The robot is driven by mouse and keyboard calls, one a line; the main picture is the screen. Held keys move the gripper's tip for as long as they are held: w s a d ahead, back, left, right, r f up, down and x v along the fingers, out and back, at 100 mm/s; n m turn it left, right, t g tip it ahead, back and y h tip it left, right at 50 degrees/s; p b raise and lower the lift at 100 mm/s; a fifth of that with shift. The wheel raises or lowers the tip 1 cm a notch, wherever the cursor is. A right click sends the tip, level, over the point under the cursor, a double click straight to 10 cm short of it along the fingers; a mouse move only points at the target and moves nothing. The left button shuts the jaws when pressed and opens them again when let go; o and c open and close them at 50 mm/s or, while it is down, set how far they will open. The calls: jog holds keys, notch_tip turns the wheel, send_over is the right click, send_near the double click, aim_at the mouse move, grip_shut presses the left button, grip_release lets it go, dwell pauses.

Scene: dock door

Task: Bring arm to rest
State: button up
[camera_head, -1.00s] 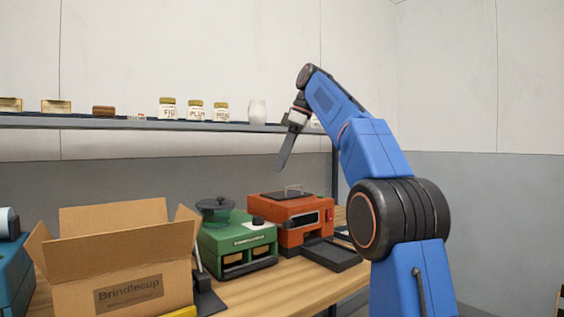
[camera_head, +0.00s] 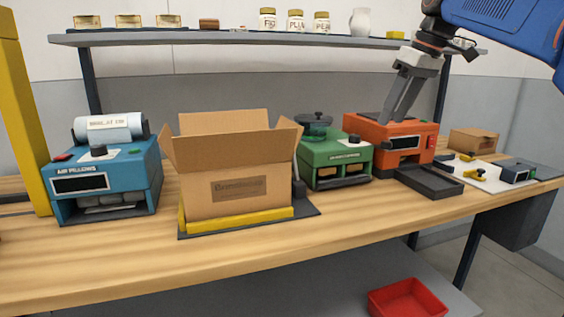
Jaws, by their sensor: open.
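My gripper (camera_head: 402,98) is in the upper right of the head view, at the end of my blue arm. Its two grey fingers point down and slightly left, slightly apart and with nothing between them. It hangs in front of the orange machine (camera_head: 412,134) and overlaps its top in the picture. I cannot tell how far it is from the machine. Most of my arm is outside the picture.
An open cardboard box (camera_head: 235,190) stands on the wooden bench (camera_head: 120,262), between a blue machine (camera_head: 105,178) and a green machine (camera_head: 334,158). A shelf (camera_head: 220,40) holds jars and a white vase (camera_head: 360,22). A red bin (camera_head: 408,299) sits below.

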jog(key=s+d+f+m+t+h, duration=0.1)
jog(key=s+f+m, duration=0.2)
jog(key=s+f, duration=1.1)
jog(key=s+f+m+h, duration=0.1)
jog(key=s+f+m, duration=0.3)
jog(key=s+f, duration=1)
notch_tip(320, 180, down, 8)
jog(key=shift+s+d+f+t+h, duration=0.1)
jog(key=shift+s+d+t+h, duration=0.3)
